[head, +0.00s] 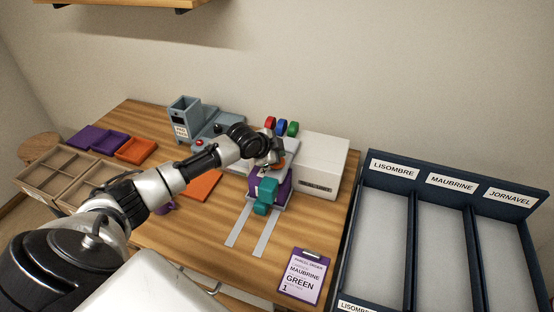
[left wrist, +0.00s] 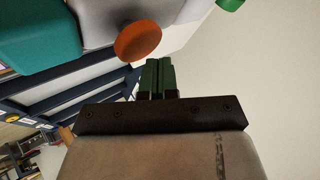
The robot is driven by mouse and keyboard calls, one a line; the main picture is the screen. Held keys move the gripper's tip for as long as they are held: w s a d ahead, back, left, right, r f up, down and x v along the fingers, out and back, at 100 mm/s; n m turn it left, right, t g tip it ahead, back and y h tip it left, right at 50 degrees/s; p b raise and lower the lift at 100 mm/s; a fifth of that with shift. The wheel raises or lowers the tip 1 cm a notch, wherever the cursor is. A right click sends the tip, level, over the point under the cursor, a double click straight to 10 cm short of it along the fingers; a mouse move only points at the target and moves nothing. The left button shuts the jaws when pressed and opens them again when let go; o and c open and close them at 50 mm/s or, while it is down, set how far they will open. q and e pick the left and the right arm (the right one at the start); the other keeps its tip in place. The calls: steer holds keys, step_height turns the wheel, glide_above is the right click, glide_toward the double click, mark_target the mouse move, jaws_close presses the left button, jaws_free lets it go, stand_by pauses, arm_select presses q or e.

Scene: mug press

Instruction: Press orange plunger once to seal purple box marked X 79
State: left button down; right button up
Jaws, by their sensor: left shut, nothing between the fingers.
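The orange plunger (head: 279,167) is partly hidden by my left gripper (head: 273,161) in the head view. In the left wrist view the orange plunger (left wrist: 138,41) shows as a round disc on a grey stem, just beyond and left of my fingertips. My left gripper (left wrist: 157,66) is shut and empty, with a visible gap to the plunger in that picture. A purple box (head: 285,183) sits in the press below the plunger, behind a teal part (head: 267,188). I cannot read any X 79 mark. My right gripper is out of view.
A white box (head: 321,165) stands right of the press, with red, blue and green knobs (head: 281,126) behind. A grey-blue machine (head: 185,117) stands left. A purple clipboard (head: 302,277) reads MAUBRINE GREEN 1. Dark labelled bins (head: 447,168) are at right.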

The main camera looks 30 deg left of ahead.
arm_select(q)
step_height(320, 180, up, 5)
steer(key=p, duration=0.4)
steer(key=shift+d+f, duration=0.1)
stand_by(0.6)
